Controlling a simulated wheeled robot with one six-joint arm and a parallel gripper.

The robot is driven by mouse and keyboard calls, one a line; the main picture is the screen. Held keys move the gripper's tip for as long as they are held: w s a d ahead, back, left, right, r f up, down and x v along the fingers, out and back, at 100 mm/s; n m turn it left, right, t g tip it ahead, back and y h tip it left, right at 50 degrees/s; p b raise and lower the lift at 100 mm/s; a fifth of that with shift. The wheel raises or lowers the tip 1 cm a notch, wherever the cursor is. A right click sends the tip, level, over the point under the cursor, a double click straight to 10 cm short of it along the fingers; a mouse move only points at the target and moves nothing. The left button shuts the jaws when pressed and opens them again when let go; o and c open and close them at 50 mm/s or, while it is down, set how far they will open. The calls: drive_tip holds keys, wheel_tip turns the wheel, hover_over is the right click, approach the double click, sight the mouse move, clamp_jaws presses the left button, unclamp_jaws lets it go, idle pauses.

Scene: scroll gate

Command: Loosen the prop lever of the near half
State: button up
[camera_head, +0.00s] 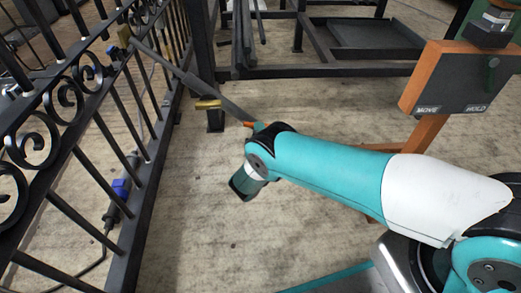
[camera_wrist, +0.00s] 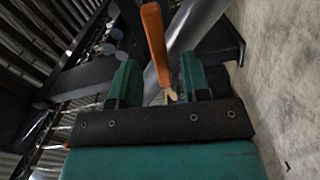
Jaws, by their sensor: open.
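The orange prop lever (camera_wrist: 155,45) stands between the two green fingers of my gripper (camera_wrist: 159,64) in the wrist view. The fingers are apart, and I cannot tell whether either touches the lever. In the head view, the lever's orange tip (camera_head: 249,124) shows beside my gripper, which is mostly hidden behind my arm. The grey prop bar (camera_head: 185,76) slants from the scroll gate (camera_head: 75,150) down toward the lever. It also shows behind the lever in the wrist view (camera_wrist: 202,22).
An orange-framed board (camera_head: 460,80) marked MOVE and HOLD stands at the right. A dark metal frame (camera_head: 340,65) is at the back. A brass block (camera_head: 207,104) sits near the gate's post. A blue-marked tool (camera_head: 120,188) lies beyond the gate bars.

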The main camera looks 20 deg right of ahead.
drive_tip(key=p+v, duration=1.3)
drive_tip(key=v, duration=0.2)
drive_tip(key=shift+s, duration=0.25)
